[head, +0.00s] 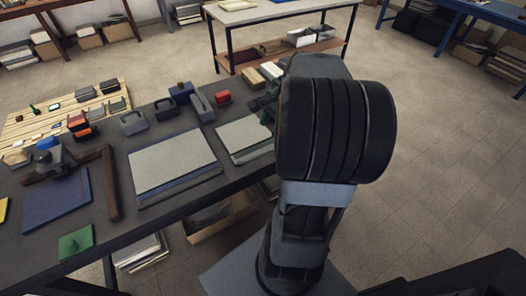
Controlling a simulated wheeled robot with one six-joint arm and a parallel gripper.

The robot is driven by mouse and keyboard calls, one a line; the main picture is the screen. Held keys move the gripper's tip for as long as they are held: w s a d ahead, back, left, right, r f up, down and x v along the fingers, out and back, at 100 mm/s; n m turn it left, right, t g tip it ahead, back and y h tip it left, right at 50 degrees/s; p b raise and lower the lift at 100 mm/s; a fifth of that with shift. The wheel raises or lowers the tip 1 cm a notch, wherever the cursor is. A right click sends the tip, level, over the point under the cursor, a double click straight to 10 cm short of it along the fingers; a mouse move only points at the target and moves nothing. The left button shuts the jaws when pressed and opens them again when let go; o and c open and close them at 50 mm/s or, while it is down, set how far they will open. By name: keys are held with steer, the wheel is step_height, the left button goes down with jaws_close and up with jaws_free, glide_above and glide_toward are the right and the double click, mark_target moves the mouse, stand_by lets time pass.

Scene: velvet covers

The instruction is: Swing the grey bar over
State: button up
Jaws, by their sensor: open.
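A long grey bar-like piece (202,107) stands near the far edge of the dark table, behind the flat panels. It looks like the grey bar, but its hinge or pivot is too small to make out. My gripper (263,106) is right of it and apart from it, over the table's right end. The gripper is open, mostly hidden behind my large dark arm joint, and I see nothing between its fingers.
A large grey panel (173,158) and a smaller one (243,138) lie on the dark table (146,216). A slatted board (33,126) holds small items.

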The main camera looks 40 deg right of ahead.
mark_target(262, 153)
steer(key=f, duration=0.4)
steer(key=w+a+f+m+b, duration=0.1)
steer(key=f, duration=0.3)
steer(key=w+f+m, duration=0.1)
steer(key=f, duration=0.4)
steer(key=shift+w+a+t+y, duration=0.15)
steer(key=shift+w+t+y, duration=0.1)
steer(key=shift+t+y, duration=0.05)
steer(key=shift+c, duration=0.2)
jaws_close()
